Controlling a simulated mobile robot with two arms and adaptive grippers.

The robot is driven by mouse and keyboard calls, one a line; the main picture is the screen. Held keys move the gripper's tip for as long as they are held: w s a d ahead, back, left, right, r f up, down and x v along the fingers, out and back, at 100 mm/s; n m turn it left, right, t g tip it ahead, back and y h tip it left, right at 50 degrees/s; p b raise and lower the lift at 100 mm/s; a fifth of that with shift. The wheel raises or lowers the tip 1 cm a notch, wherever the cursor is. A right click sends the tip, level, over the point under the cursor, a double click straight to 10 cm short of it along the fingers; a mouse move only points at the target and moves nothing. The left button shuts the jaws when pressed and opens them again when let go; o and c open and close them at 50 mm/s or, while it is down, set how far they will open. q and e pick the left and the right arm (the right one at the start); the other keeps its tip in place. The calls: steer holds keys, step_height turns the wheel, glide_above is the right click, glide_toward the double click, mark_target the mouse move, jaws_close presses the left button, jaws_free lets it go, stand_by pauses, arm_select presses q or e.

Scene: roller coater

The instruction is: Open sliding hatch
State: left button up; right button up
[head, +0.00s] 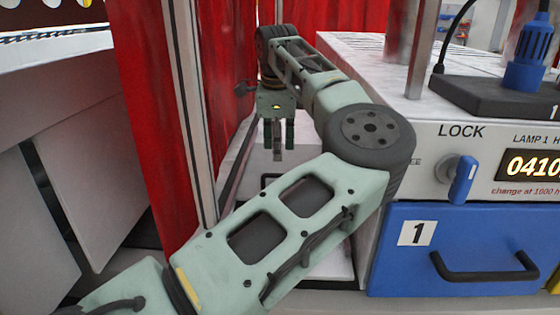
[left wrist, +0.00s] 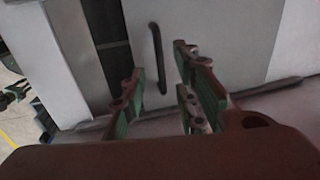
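My left gripper (head: 278,148) hangs fingers-down near the middle of the head view, over a pale surface between the red panels and the white cabinet. The left wrist view shows its green-padded fingers (left wrist: 160,82) spread apart with nothing between them. Beyond them is a pale panel (left wrist: 215,35), which looks like the sliding hatch. A thin dark bar handle (left wrist: 158,58) on it shows in the gap between the fingers, apart from them as far as I can tell. A dark slot (left wrist: 111,45) lies left of the panel. My right gripper is out of view.
A red panel (head: 150,120) with a metal post (head: 188,100) stands left of the gripper. The white cabinet at right has a blue LOCK knob (head: 463,180) and a blue drawer (head: 460,230) with a black handle. A dark rail (left wrist: 270,88) crosses the wrist view.

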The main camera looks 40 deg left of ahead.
mark_target(278, 175)
arm_select(q)
steer(key=f, duration=0.2)
steer(key=f+p, duration=0.1)
steer(key=f, duration=0.4)
steer(key=shift+w+a+f, duration=0.15)
steer(key=shift+w+a, duration=0.25)
jaws_close()
